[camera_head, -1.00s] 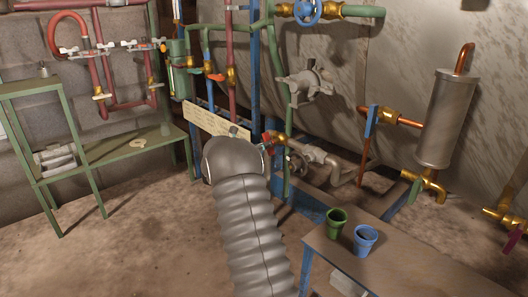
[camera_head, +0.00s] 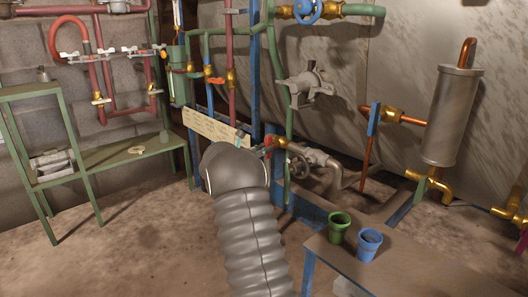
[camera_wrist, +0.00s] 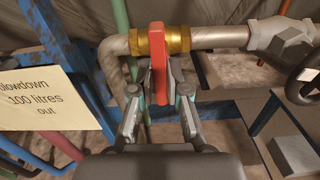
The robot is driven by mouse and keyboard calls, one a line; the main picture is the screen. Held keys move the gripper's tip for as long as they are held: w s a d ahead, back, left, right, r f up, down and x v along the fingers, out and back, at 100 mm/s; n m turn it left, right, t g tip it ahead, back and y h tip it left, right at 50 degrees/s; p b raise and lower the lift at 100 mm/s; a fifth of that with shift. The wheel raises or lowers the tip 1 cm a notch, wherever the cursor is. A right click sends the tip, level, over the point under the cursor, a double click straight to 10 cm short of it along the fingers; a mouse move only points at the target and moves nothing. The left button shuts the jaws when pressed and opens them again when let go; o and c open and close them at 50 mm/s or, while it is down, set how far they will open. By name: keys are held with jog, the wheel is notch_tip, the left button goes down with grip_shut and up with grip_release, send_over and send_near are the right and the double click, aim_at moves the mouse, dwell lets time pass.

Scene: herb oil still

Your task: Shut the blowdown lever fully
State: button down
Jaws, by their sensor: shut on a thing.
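The blowdown lever (camera_wrist: 158,45) is a red handle on a brass valve body (camera_wrist: 175,41) in a grey pipe. In the wrist view it stands across the line of that pipe. My gripper (camera_wrist: 161,90) is shut on the lever, one finger on each side of its lower end. In the head view the red of the lever (camera_head: 268,143) shows just past my wrist, beside the brass. A sign (camera_wrist: 35,103) reading "blowdown 100 litres out" hangs to the left of the lever.
A grey valve with a round handwheel (camera_wrist: 306,80) sits on the same pipe to the right. Blue frame bars and a green pipe (camera_head: 289,95) stand close by. A low table (camera_head: 400,262) with a green cup (camera_head: 339,228) and a blue cup (camera_head: 369,245) is at front right.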

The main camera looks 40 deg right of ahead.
jog(key=c, duration=1.2)
grip_release()
jog(key=shift+a, duration=0.15)
jog(key=a, duration=0.7)
jog(key=s+a, duration=0.1)
jog(key=a, duration=0.3)
jog(key=shift+a, duration=0.35)
